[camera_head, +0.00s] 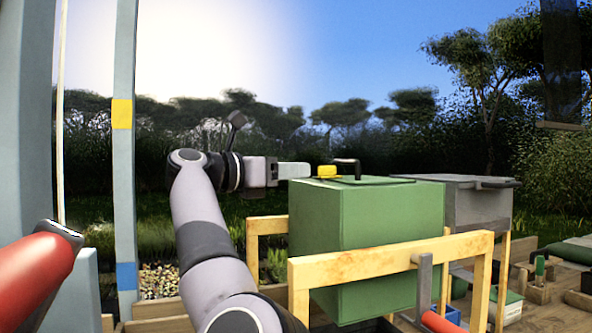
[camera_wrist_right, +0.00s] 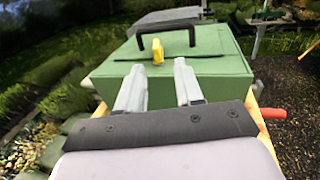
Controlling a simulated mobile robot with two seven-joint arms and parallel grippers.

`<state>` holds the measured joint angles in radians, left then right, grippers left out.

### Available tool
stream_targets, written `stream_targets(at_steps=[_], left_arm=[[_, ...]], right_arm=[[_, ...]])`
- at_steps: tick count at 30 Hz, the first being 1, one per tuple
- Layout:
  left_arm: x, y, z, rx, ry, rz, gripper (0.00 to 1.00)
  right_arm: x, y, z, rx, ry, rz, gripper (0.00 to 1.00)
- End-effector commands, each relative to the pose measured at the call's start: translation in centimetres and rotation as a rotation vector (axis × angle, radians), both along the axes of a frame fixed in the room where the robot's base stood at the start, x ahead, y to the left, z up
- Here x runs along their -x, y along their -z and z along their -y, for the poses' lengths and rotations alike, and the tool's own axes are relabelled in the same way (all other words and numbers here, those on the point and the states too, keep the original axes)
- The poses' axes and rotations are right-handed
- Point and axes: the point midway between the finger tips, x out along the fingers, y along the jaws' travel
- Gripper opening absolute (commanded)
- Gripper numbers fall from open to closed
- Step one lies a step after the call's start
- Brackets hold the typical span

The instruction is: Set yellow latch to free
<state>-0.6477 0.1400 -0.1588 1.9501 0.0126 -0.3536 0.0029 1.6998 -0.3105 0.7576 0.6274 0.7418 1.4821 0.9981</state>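The yellow latch (camera_head: 327,171) is a small yellow piece on top of the green box (camera_head: 366,231), at the lid's edge nearest my right gripper. My right gripper (camera_head: 308,170) points right at it, level with the lid top, with a small gap between. In the right wrist view the latch (camera_wrist_right: 157,50) stands upright ahead of and between the two pale fingers. The right gripper (camera_wrist_right: 159,64) is open and empty, its fingers over the green lid (camera_wrist_right: 220,67). My left gripper is not in view.
A dark handle (camera_head: 347,161) rises from the lid just beyond the latch. A wooden frame (camera_head: 385,262) surrounds the box, and a grey box (camera_head: 478,206) stands behind it. Blue-grey posts (camera_head: 124,200) stand left. Red handles (camera_head: 38,272) show at left and low right.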

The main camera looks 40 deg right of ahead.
Motion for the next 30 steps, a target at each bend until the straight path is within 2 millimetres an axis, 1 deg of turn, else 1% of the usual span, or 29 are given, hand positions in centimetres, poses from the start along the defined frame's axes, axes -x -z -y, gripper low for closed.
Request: stream_targets(at_steps=[5, 15, 18, 22, 29, 30], left_arm=[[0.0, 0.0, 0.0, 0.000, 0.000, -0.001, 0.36], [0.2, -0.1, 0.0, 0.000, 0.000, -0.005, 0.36], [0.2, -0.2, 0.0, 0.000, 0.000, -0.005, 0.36], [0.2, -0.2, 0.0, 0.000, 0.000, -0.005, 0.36], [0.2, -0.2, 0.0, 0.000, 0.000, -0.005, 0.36], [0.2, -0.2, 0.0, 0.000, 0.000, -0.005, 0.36]], right_arm=[[0.1, 0.0, 0.6, 0.000, 0.001, 0.001, 0.36], [0.4, 0.0, 5.6, -0.001, 0.004, 0.000, 0.36], [0.4, 0.0, 6.6, -0.001, 0.002, 0.000, 0.36], [0.4, 0.0, 7.1, 0.000, 0.000, -0.001, 0.36], [0.5, 0.0, 7.2, 0.000, 0.000, 0.000, 0.36], [0.5, 0.0, 7.2, 0.000, 0.000, 0.000, 0.23]])
